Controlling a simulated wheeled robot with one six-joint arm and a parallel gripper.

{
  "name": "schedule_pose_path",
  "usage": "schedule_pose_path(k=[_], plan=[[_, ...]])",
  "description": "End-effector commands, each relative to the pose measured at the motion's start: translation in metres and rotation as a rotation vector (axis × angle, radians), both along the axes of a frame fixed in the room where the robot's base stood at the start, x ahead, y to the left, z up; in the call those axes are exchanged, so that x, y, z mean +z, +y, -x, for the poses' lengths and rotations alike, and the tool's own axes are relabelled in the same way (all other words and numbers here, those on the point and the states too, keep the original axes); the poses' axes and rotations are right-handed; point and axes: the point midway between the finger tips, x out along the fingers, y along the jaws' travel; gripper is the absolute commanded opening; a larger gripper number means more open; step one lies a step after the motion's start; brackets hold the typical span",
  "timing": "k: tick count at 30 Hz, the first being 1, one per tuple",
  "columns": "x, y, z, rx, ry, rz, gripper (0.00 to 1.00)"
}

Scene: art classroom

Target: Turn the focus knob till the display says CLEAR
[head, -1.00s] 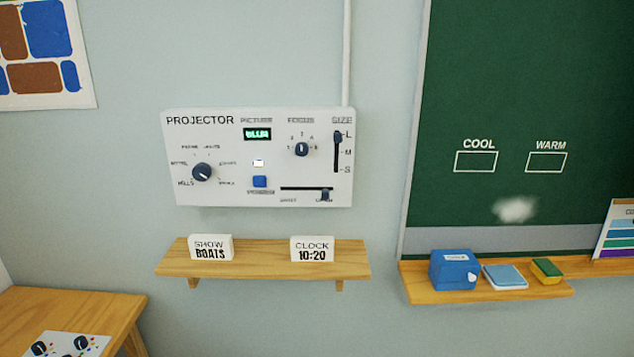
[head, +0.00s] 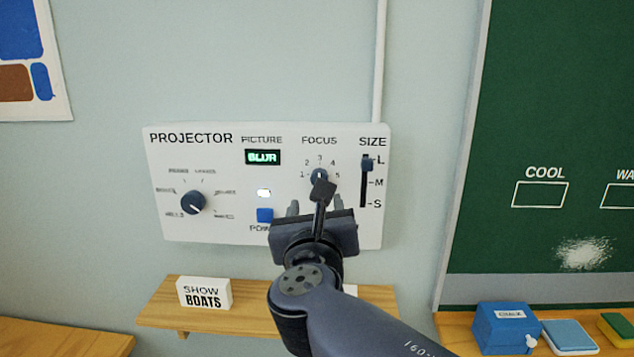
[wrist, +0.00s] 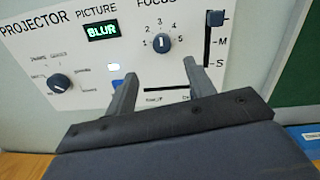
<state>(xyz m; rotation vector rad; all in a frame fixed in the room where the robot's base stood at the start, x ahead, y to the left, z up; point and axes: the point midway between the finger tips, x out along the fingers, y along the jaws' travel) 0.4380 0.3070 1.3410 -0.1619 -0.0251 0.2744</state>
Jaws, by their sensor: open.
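The white projector panel (head: 235,225) is on the wall. Its focus knob (head: 318,175) is dark and round, with a scale from 1 to 5 around it; part of my gripper covers its lower side. In the wrist view the focus knob (wrist: 161,43) shows whole, its white mark pointing up, roughly at 3. The display (head: 262,157) reads BLUR, also in the wrist view (wrist: 103,31). My gripper (head: 320,206) is open and empty in front of the panel. In the wrist view its fingertips (wrist: 160,70) are spread below the knob, apart from it.
The size slider (head: 366,165) is right of the knob, near L. A larger dial (head: 192,202) and blue power button (head: 265,215) are to the left. A shelf (head: 160,312) below holds a SHOW BOATS sign (head: 204,292). The chalkboard (head: 560,110) is at right.

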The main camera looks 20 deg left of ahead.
Motion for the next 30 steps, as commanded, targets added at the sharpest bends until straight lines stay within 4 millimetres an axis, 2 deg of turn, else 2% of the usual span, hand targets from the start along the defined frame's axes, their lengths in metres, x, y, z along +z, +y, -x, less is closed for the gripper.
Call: schedule_pose_path(k=[15, 21, 30], plan=[[0.000, 0.020, -0.081, -0.007, 0.005, -0.002, 0.52], [0.000, 0.024, -0.097, -0.005, 0.003, -0.003, 0.52], [-0.001, 0.025, -0.100, -0.005, 0.003, -0.004, 0.52]])
